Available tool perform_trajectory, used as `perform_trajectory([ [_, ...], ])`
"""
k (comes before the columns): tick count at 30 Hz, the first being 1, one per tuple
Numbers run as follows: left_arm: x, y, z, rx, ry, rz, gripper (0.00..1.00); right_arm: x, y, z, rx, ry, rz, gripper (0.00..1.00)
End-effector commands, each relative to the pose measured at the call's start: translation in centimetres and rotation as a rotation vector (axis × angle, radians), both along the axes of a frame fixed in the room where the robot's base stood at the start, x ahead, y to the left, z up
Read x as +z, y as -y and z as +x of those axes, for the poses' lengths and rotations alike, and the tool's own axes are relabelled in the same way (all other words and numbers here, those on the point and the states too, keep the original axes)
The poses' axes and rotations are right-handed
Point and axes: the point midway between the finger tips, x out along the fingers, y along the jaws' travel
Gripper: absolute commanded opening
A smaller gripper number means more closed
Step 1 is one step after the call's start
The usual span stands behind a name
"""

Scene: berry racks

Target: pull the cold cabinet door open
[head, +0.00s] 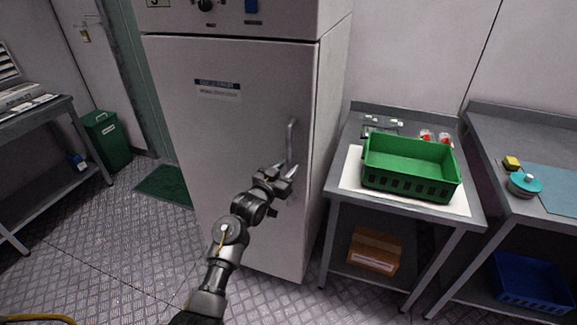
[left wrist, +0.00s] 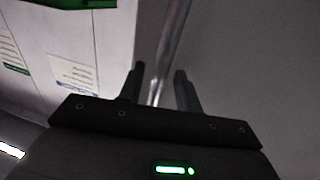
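The cold cabinet door (head: 235,130) is a tall pale grey panel with a small label near the top, and it looks closed. Its vertical metal handle (head: 291,140) is near the door's right edge. My left gripper (head: 290,172) is at the lower end of the handle. In the left wrist view the handle bar (left wrist: 169,55) passes between the two fingers of my left gripper (left wrist: 160,88). The fingers are apart, with a gap on each side of the bar. My right gripper is in neither view.
Right of the cabinet, a table holds a green crate (head: 408,188) on a white sheet; a cardboard box (head: 375,250) is below. A green bin (head: 106,140) and a green mat (head: 164,186) are at left. The floor (head: 130,260) before the cabinet is mostly clear.

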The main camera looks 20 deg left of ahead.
Motion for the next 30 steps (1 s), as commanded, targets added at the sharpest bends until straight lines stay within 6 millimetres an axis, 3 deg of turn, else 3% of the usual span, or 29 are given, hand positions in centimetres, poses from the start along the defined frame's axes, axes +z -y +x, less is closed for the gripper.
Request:
perform_trajectory([
  [4,0.00,0.28,1.08,0.001,-0.001,-0.001,0.34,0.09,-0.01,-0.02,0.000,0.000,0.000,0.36],
  [13,-0.04,0.35,1.29,0.001,-0.001,-0.001,0.34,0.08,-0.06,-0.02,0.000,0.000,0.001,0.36],
  [21,-0.04,0.34,1.28,0.001,-0.001,-0.001,0.02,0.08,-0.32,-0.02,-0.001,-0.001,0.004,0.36],
  [30,-0.01,0.28,1.18,0.000,-0.001,0.000,0.00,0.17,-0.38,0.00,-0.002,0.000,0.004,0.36],
])
